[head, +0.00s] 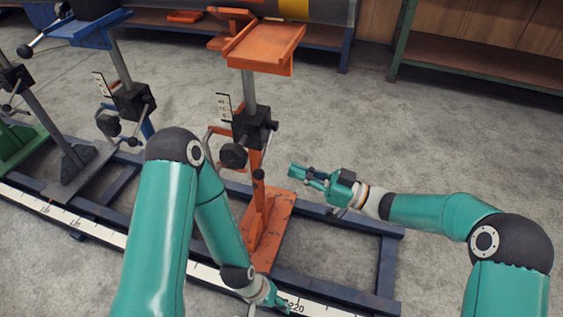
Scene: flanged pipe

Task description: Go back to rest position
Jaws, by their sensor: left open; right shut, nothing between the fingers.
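My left gripper (276,299) is low in the head view, over the white measuring scale near the foot of the orange stand. It is small and partly cut by the bottom edge. My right gripper (302,173) is shut and empty, pointing left, to the right of the orange stand (265,228). It appears apart from the stand's post. My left arm crosses the lower middle of the view, and my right arm comes in from the lower right.
A dark blue rail frame (343,290) with the white measuring scale (92,232) runs along the floor. A blue stand (85,28) and a green stand (22,143) are at left. A grey pipe with a yellow band (293,9) lies at the top. Bare floor (480,130) is at right.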

